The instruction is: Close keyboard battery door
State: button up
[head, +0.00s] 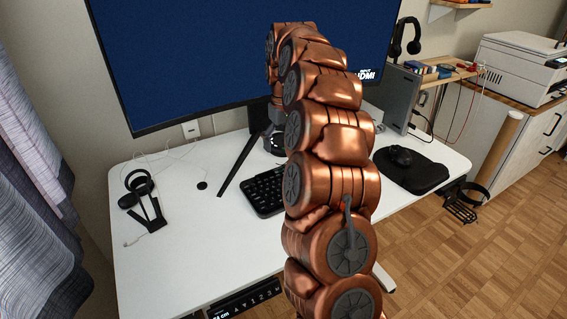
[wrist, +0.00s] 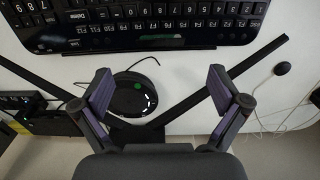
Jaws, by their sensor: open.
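The black keyboard (head: 265,193) lies on the white desk, partly hidden behind my copper arm in the head view. In the wrist view the keyboard (wrist: 140,22) shows upside down along the top, with its key rows and its back edge towards my gripper. My gripper (wrist: 158,88) is open and empty, with its two dark pads wide apart. It is over the back part of the desk, beyond the keyboard's back edge, and no contact with the keyboard shows. I cannot make out a battery door in either view.
A monitor (head: 235,60) stands behind, its dark stand legs (head: 238,165) spread on the desk (head: 190,235). A round black device (wrist: 133,95) lies between my fingers in the wrist view. A headset stand (head: 150,215) is at left, a mouse (head: 401,156) on a black mat (head: 412,172) at right.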

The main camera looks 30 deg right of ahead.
jog(key=shift+f, duration=3.55)
jog(key=c, duration=1.2)
jog(key=shift+o, duration=0.2)
